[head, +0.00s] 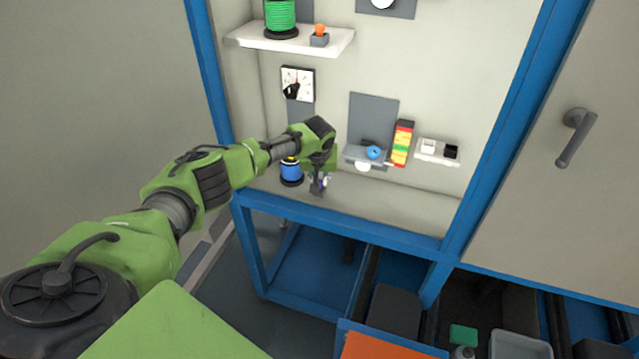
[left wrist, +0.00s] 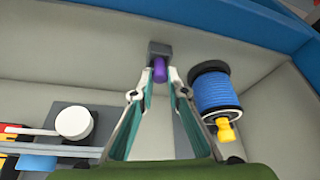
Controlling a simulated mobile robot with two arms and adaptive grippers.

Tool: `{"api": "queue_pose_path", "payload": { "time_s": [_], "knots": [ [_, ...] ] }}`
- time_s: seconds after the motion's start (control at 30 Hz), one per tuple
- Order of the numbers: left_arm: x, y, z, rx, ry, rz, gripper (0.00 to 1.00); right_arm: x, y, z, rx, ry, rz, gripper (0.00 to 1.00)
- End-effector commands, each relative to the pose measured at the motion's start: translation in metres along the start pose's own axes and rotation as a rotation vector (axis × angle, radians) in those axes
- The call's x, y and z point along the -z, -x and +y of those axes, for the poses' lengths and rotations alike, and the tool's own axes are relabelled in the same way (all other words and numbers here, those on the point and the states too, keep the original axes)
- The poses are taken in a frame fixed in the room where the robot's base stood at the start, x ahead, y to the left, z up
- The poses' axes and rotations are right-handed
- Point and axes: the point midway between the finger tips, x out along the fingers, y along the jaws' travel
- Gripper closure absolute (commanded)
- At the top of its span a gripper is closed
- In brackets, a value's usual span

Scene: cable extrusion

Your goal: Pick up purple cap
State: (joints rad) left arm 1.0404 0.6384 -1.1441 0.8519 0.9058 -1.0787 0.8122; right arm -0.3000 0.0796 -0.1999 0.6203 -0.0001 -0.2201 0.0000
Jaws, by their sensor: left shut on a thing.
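The purple cap (left wrist: 159,71) sits between the fingertips of my left gripper (left wrist: 159,82) in the left wrist view. The gripper is shut on it. One end of the cap meets a small dark grey block (left wrist: 159,49); I cannot tell whether it is still seated in it. In the head view my left gripper (head: 319,178) points down at the cabinet's bottom ledge, just right of the blue spool (head: 290,172), and the cap is too small to make out well. My right gripper is not in view.
The blue spool with a yellow top also stands close beside the fingers in the left wrist view (left wrist: 216,92). Small shelves with a blue part (head: 373,152), a coloured box (head: 402,143) and a white shelf (head: 438,153) are to the right. A green spool (head: 280,15) stands above.

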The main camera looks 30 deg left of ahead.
Motion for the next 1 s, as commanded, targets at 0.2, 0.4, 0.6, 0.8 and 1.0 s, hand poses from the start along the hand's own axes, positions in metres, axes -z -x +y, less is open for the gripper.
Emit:
{"api": "queue_pose_path", "payload": {
  "time_s": [0.2, 0.4, 0.6, 0.8, 1.0],
  "knots": [
    [0.003, 0.028, 0.001, -0.003, -0.003, 0.0, 0.97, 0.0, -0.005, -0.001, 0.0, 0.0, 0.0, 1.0],
    [-0.008, 0.063, 0.001, -0.003, -0.002, 0.003, 0.97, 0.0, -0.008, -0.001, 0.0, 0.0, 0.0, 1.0],
    [-0.028, 0.099, 0.002, -0.002, -0.004, 0.001, 0.97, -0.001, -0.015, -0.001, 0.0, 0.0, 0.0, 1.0],
    [-0.054, 0.127, 0.003, -0.003, -0.003, 0.003, 0.97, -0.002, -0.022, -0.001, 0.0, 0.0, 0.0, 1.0],
    [-0.074, 0.148, 0.004, -0.002, -0.002, 0.001, 0.97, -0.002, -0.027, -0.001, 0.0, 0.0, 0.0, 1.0]
  ]
}}
